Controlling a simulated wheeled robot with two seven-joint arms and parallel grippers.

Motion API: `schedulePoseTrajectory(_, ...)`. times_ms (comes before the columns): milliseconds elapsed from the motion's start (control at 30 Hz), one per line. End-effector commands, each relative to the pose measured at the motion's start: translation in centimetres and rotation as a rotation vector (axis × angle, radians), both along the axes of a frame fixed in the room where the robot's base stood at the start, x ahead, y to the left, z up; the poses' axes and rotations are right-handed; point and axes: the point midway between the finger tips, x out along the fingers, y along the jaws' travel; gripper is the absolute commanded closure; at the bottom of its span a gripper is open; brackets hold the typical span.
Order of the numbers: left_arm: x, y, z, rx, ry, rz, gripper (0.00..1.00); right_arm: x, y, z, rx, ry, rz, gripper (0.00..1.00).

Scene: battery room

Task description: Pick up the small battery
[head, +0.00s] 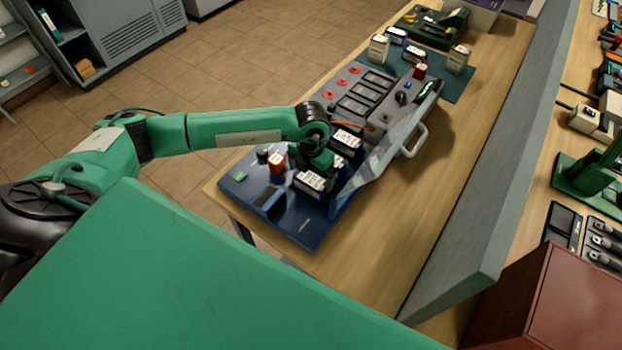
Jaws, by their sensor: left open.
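My left gripper (313,165) reaches in from the left and points down over the blue tray (302,230) at the near end of the bench. It is open; its fingertips are largely hidden by its own body. A white-topped dark battery (312,182) lies just in front of it, and whether they touch I cannot tell. Another white-topped battery (347,140) sits just behind the gripper. A small orange-red cell (277,163) and a small dark cell (262,156) stand upright left of the gripper. I cannot tell which one is the small battery. My right gripper is not in view.
A grey panel with a handle (415,141) stands tilted right of the tray. A grey unit with slots (366,97) lies behind. More batteries (379,47) stand on a dark green mat (459,88). A long grey divider (490,200) bounds the bench at right.

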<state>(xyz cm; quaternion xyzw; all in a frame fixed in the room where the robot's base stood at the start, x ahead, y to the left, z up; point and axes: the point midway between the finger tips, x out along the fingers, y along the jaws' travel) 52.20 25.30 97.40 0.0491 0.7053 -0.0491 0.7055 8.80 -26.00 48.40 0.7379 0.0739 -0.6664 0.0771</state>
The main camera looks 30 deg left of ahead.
Motion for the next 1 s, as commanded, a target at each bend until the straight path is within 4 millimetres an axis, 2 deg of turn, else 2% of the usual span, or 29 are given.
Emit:
schedulePoseTrajectory(33, -0.1, -0.1, -0.2, 0.001, 0.004, 0.001, 0.0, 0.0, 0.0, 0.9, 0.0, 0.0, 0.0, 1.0)
schedulePoseTrajectory(200, 0.0, -0.1, -2.2, -0.001, 0.002, 0.0, 0.0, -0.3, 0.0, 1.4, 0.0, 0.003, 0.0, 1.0)
schedulePoseTrajectory(433, 0.0, 0.0, -2.6, 0.0, 0.0, -0.001, 0.0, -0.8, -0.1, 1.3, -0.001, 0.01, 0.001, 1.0)
schedulePoseTrajectory(467, 0.0, 0.0, -2.5, 0.0, 0.0, -0.001, 0.02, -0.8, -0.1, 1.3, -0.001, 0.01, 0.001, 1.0)
schedulePoseTrajectory(733, 0.0, 0.0, -2.5, 0.0, 0.0, 0.0, 0.54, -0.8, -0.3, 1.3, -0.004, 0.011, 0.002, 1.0)
schedulePoseTrajectory(1000, 0.1, 0.0, -2.3, -0.001, -0.003, 0.0, 0.54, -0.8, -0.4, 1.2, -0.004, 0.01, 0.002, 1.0)
